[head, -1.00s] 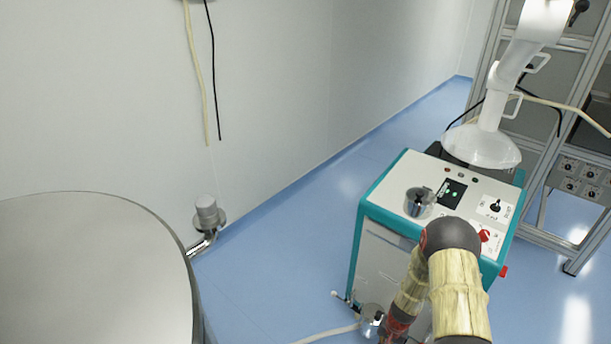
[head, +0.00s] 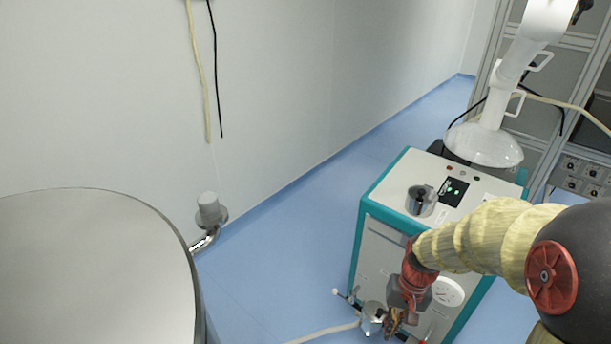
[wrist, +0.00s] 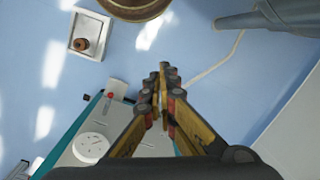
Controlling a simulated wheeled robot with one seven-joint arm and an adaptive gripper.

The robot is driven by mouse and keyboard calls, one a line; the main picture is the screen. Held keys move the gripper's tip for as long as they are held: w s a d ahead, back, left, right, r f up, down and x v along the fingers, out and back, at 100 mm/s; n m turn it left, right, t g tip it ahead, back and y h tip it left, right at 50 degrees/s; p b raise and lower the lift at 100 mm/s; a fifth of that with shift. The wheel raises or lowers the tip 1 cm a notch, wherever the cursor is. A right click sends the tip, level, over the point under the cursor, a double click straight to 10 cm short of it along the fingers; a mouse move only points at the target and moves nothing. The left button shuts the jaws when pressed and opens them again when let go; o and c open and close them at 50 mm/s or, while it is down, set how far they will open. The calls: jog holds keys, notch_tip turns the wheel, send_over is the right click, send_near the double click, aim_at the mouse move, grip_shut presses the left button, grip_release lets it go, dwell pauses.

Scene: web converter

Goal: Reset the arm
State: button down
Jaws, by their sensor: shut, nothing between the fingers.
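My gripper (head: 392,322) is low in the head view, in front of the white and teal cabinet, close to the steel fitting (head: 373,313) on its lower front. In the wrist view my gripper (wrist: 164,78) has its yellow and black fingers drawn together at the tips, shut with nothing held. Blue floor shows beyond the fingertips. My arm, in a cream sleeve with red and dark joints, reaches in from the right of the head view and hides part of the cabinet's top and front.
A large steel drum (head: 90,265) stands at the left. A hose (head: 325,332) lies on the floor.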

jog(key=s+r+n+t, duration=0.1)
jog(key=s+r+t, duration=0.1)
jog(key=s+r, duration=0.2)
jog(key=s+a+r+t, duration=0.1)
jog(key=s+r, duration=0.3)
jog(key=r, duration=0.7)
jog(key=s+a+r+n+t+h, duration=0.1)
jog(key=s+r+t, duration=0.2)
jog(key=r, duration=0.4)
jog(key=shift+s+a+r+n+t, duration=0.2)
jog(key=shift+s+r+n+t, duration=0.15)
jog(key=shift+s, duration=0.1)
